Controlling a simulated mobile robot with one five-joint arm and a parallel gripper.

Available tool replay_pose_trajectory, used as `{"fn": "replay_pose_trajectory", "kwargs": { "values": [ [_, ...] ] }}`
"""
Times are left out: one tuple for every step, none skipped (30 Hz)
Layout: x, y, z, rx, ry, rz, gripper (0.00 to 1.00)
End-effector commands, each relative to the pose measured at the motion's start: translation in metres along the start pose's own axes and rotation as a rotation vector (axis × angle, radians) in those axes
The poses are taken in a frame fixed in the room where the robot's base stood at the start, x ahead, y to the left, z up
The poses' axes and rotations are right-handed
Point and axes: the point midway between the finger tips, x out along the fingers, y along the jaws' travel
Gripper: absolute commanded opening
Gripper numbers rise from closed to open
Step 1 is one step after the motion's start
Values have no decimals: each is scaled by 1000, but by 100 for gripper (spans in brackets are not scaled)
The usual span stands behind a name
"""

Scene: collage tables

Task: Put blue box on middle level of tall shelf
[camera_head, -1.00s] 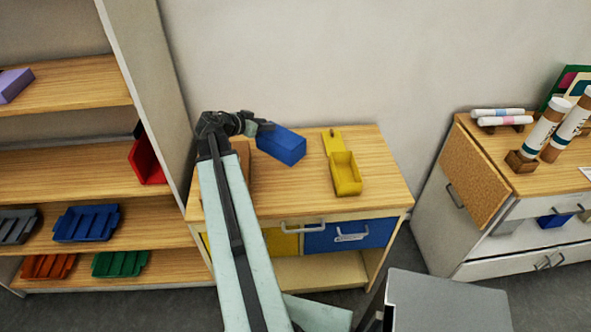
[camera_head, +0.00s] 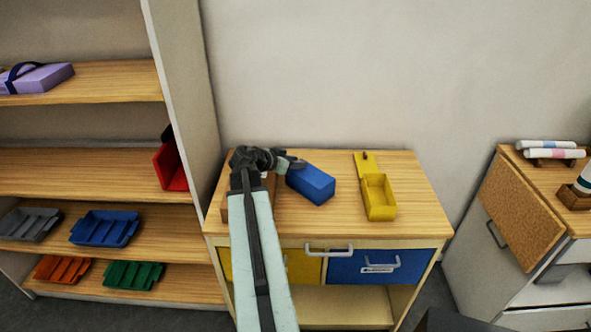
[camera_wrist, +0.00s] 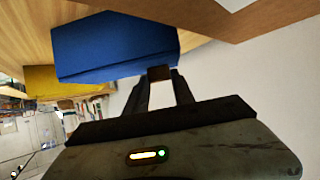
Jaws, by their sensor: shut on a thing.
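The blue box (camera_head: 311,186) is at the small wooden-topped cabinet, left of an open yellow box (camera_head: 378,197). My gripper (camera_head: 292,164) is shut on the blue box at its upper left end. In the wrist view the fingers (camera_wrist: 160,78) meet the lower right edge of the blue box (camera_wrist: 115,42). I cannot tell whether the box is clear of the cabinet top. The tall shelf (camera_head: 80,172) stands at the left, its middle board mostly bare with a red holder (camera_head: 172,166) at its right end.
A purple box (camera_head: 42,78) lies on the shelf's upper board. Grey (camera_head: 28,224) and blue (camera_head: 105,229) trays, with orange and green ones below, fill lower boards. The shelf's side panel (camera_head: 190,100) stands between shelf and cabinet. Another cabinet (camera_head: 525,215) is at the right.

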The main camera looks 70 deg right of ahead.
Motion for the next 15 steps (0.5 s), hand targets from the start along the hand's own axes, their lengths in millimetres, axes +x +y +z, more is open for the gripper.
{"fn": "replay_pose_trajectory", "kwargs": {
  "values": [
    [-1, 0, -2, 0, 0, 0, 0],
    [-1, 0, -2, 0, 0, 0, 0],
    [-1, 0, -2, 0, 0, 0, 0],
    [-1, 0, -2, 0, 0, 0, 0],
    [-1, 0, -2, 0, 0, 0, 0],
    [0, 0, 0, 0, 0, 0, 0],
    [0, 0, 1, 0, 0, 0, 0],
    [1, 0, 2, 0, 0, 0, 0],
    [0, 0, 0, 1, -1, 0, 41],
    [0, 0, 0, 1, -1, -1, 49],
    [0, 0, 0, 1, -1, -1, 52],
    [-1, -1, 1, 0, -1, -1, 52],
    [-1, -1, 1, 0, -1, -1, 52],
    [-1, -1, 1, 0, -1, -1, 52],
    [-1, -1, 1, 0, -1, -1, 52]
  ]
}}
